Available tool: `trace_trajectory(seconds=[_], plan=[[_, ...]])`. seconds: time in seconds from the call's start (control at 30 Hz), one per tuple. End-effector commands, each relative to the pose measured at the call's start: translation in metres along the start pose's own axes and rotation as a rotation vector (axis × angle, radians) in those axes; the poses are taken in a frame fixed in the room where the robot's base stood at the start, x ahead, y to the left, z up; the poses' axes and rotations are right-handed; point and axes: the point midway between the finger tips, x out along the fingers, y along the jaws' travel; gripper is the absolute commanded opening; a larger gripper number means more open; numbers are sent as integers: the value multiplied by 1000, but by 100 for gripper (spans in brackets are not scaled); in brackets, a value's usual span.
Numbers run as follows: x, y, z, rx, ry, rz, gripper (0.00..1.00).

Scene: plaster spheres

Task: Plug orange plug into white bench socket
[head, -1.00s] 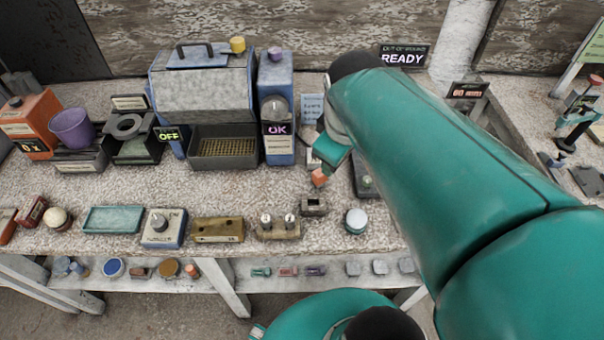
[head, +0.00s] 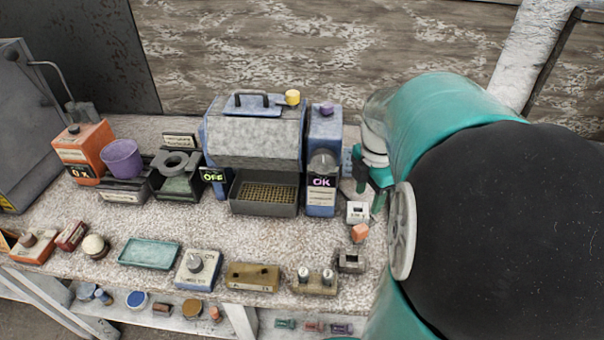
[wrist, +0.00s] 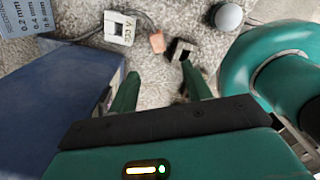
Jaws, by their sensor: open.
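The small orange plug (head: 360,232) lies on the bench, just in front of the white bench socket (head: 357,211), a small white block with a dark face. In the wrist view the plug (wrist: 157,42) lies beyond my fingertips, roughly between their lines, with the white socket (wrist: 124,30) to its left. My gripper (wrist: 160,82) is open with nothing between its two green fingers. In the head view my gripper (head: 371,188) is partly hidden by my arm, behind the plug and near the blue unit.
A grey block with a dark opening (head: 351,262) sits close in front of the plug. The tall blue OK unit (head: 323,165) stands left of my gripper; its blue side fills the wrist view's left. A two-knob block (head: 315,280) stands front left. My arm hides the right side.

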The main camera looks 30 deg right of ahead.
Motion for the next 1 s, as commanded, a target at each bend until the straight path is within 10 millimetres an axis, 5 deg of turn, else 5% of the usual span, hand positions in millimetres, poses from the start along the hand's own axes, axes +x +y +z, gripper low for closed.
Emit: trace_trajectory(seconds=[0.17, 0.53, 1.0], plan=[[8, -4, 9, -28, 11, -8, 49], [74, -6, 11, -20, 11, -9, 49], [126, 2, 7, -24, 12, -9, 49]])
